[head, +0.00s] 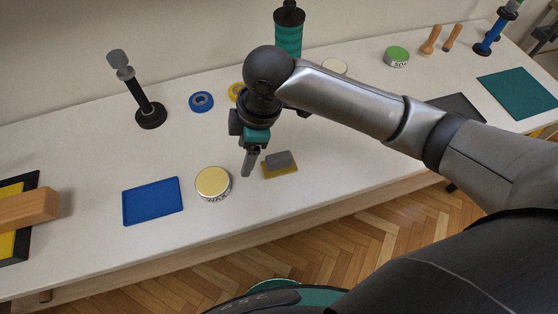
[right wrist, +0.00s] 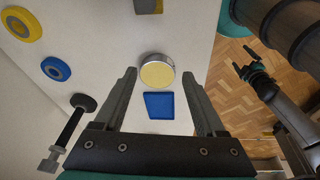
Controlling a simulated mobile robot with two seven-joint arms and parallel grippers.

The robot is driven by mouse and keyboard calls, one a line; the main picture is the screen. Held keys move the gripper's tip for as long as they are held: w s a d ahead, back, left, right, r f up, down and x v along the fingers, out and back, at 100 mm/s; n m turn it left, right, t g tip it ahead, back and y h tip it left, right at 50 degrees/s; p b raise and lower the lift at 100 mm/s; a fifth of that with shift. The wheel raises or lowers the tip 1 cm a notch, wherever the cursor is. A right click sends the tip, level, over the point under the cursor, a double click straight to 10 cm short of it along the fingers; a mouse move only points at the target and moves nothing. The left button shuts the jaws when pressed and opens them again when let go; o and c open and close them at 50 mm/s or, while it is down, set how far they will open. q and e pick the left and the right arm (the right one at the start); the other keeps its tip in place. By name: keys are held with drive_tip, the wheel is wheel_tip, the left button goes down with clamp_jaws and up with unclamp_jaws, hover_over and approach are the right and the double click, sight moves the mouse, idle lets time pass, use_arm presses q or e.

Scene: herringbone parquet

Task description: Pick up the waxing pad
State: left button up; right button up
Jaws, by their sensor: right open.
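The waxing pad, a yellow pad (head: 284,172) with a grey block grip (head: 279,159), lies flat on the white bench near its front edge. Its grey and yellow end shows at the top edge of the right wrist view (right wrist: 148,5). My right gripper (head: 248,172) points down just left of the pad, between it and the wax tin, open and empty. In the right wrist view its two fingers (right wrist: 159,73) are spread wide. My left gripper (right wrist: 249,62) shows small over the floor in the right wrist view, its fingers apart and empty.
A wax tin (head: 213,183) and blue tray (head: 153,202) lie left of the pad. Blue (head: 201,102) and yellow (head: 237,91) rings, a black stand (head: 151,114) and a green-black cylinder (head: 288,38) stand behind. A wooden block (head: 25,211) is far left.

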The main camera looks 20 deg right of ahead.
drive_tip(key=w+d+r+n+h, duration=0.2)
drive_tip(key=w+d+r, duration=0.15)
drive_tip(key=d, duration=0.35)
drive_tip(key=g+b, duration=0.1)
drive_tip(key=b, duration=0.1)
approach(281, 157)
drive_tip(key=shift+h, duration=0.3)
drive_tip(key=f, duration=0.5)
drive_tip(key=shift+w+a+f, duration=0.15)
drive_tip(key=shift+a+f, duration=0.2)
drive_tip(key=shift+a, duration=0.05)
wheel_tip(281, 157, down, 5)
drive_tip(key=shift+d+f+b, duration=0.1)
drive_tip(key=shift+d+b, duration=0.05)
drive_tip(key=shift+b, duration=0.65)
clamp_jaws()
